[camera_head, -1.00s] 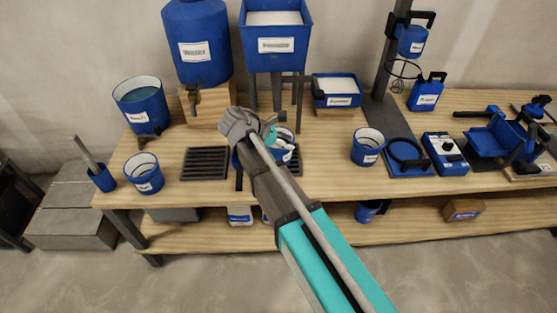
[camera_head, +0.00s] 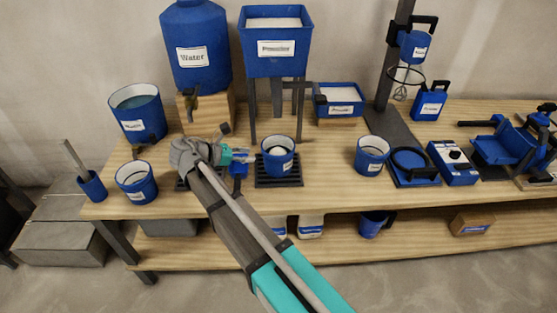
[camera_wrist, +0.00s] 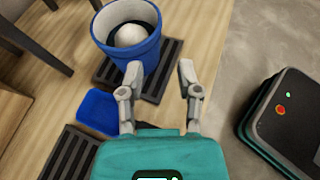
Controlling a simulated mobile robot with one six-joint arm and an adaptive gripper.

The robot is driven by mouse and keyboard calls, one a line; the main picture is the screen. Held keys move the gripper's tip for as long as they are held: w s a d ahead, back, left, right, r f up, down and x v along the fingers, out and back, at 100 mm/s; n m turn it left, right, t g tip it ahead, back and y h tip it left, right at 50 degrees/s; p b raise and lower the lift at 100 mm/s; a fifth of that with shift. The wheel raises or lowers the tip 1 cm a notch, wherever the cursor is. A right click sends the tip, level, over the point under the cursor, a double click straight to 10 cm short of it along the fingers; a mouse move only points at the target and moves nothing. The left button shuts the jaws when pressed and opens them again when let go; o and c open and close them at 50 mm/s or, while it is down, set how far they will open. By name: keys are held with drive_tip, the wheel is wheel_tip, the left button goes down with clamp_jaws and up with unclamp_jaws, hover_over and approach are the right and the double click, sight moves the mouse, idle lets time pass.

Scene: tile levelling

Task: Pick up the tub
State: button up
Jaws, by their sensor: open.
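A blue tub (camera_head: 278,163) with a white label and a white mound inside stands upright on a black slatted grate (camera_head: 278,182), below the blue hopper. It also shows in the wrist view (camera_wrist: 128,62), beyond my fingers and toward the left one. My gripper (camera_head: 252,155) is just left of this tub, pointing right at it, with its fingers spread and nothing between them. Similar blue tubs stand at the left (camera_head: 136,182) and right (camera_head: 371,155) of the bench.
A blue hopper (camera_head: 275,58) on legs rises behind the tub. A small blue object (camera_wrist: 97,110) lies beside the grate. A water tank (camera_head: 196,55), a bucket (camera_head: 138,112) and a stirrer stand (camera_head: 394,80) are at the back. Wood bench top is clear right of the grate.

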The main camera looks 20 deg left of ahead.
sight(278, 157)
drive_tip(key=b+x, duration=0.3)
drive_tip(key=x, duration=0.5)
drive_tip(key=shift+d, duration=0.15)
drive_tip(key=shift+w+f, duration=0.1)
drive_tip(key=shift+w, duration=0.1)
drive_tip(key=b+x, duration=0.1)
drive_tip(key=x, duration=0.1)
drive_tip(key=b+x, duration=0.1)
drive_tip(key=x, duration=0.1)
drive_tip(key=shift+a+f, duration=0.25)
drive_tip(key=shift+w+d+f, duration=0.15)
drive_tip(key=shift+w+d, duration=0.25)
drive_tip(key=shift+w, duration=0.05)
clamp_jaws()
